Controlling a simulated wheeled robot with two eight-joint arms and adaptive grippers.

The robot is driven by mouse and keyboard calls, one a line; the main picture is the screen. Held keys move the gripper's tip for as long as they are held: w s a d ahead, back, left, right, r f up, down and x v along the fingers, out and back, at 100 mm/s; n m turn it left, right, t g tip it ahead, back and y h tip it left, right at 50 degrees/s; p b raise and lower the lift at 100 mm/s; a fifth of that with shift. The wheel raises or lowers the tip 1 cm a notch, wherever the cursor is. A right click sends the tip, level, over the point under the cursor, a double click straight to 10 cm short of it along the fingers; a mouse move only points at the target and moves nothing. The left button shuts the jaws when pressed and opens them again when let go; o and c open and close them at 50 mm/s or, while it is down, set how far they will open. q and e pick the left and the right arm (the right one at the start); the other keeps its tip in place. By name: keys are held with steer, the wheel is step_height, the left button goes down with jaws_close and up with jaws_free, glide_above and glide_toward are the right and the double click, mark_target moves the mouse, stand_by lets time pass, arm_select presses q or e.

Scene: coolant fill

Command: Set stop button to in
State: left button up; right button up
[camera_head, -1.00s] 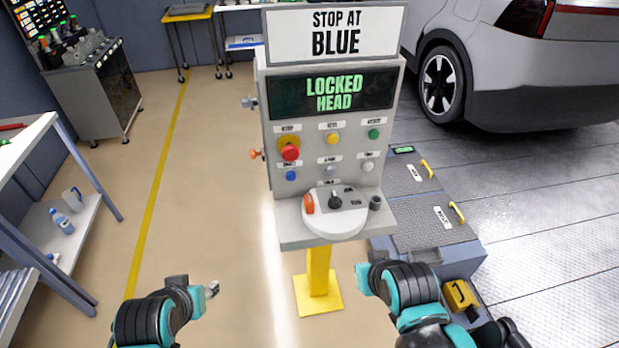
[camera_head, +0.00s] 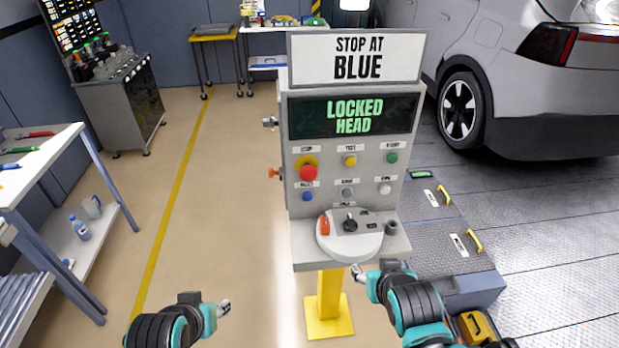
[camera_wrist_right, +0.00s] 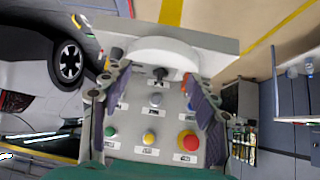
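The stop button is a red mushroom head (camera_head: 308,172) on a yellow collar at the left of the grey control panel (camera_head: 301,136). It also shows in the right wrist view (camera_wrist_right: 189,141), lower right between the fingers. I cannot tell whether it is in or out. My right gripper (camera_head: 361,273) is below and in front of the panel's shelf, apart from the button. In the right wrist view its two fingers (camera_wrist_right: 157,74) are spread with nothing between them. My left gripper (camera_head: 223,308) is low at the left, away from the panel; its finger opening is unclear.
Yellow, green, blue, grey and white buttons share the panel. Its shelf (camera_head: 305,249) carries a round plate with a black knob (camera_head: 350,223) and an orange switch. A display (camera_head: 353,117) reads "LOCKED HEAD"; a sign (camera_head: 357,58) reads "STOP AT BLUE". A car stands right.

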steer(key=w+a+r+t, duration=0.2)
steer(key=w+r+t, duration=0.15)
steer(key=w, duration=0.55)
steer(key=n+t+y+b, duration=0.1)
steer(key=t+y, duration=0.3)
steer(key=t, duration=0.1)
glide_toward(310, 176)
steer(key=w, duration=0.4)
steer(key=w+a+b, duration=0.1)
steer(key=w, duration=0.2)
steer(key=w+a+b, duration=0.1)
steer(key=w, duration=0.1)
steer(key=shift+w+f, duration=0.15)
steer(key=shift+c, duration=0.4)
